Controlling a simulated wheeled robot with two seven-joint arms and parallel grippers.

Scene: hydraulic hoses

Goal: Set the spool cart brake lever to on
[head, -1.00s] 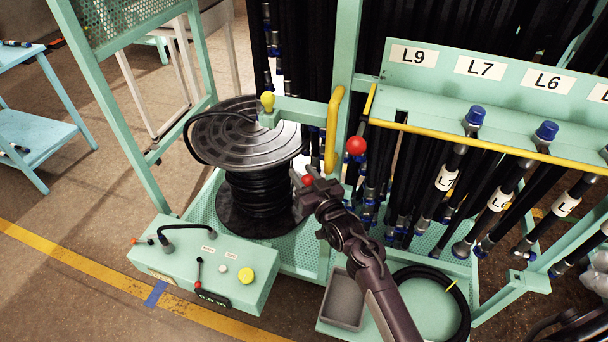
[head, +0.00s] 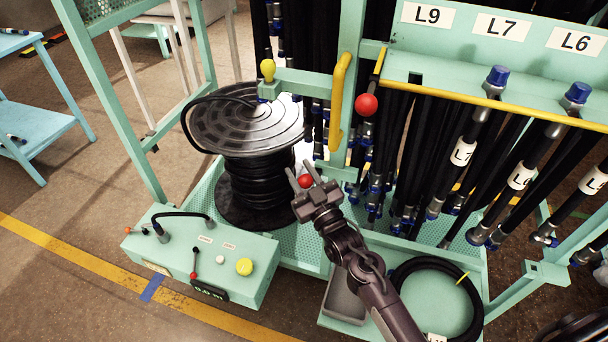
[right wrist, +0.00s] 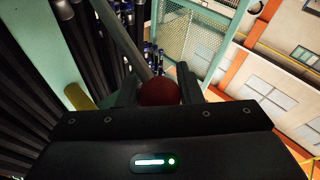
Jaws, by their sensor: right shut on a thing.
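My right gripper (head: 304,178) is shut on a red ball knob (head: 305,181) in front of the black hose spool (head: 255,185). In the right wrist view the knob (right wrist: 158,92) sits between the two dark fingers, and a grey rod (right wrist: 124,38) runs from it to the upper left. I take this rod and knob for the brake lever; its pivot and any on/off marking cannot be seen. My left gripper is not in view.
A second red ball (head: 366,104) stands by the yellow handle (head: 339,100). A control box (head: 205,262) with its own small red-knobbed lever is at lower left. Hanging hoses (head: 455,165) crowd the right. A grey tray (head: 345,298) and coiled hose (head: 470,310) lie below my arm.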

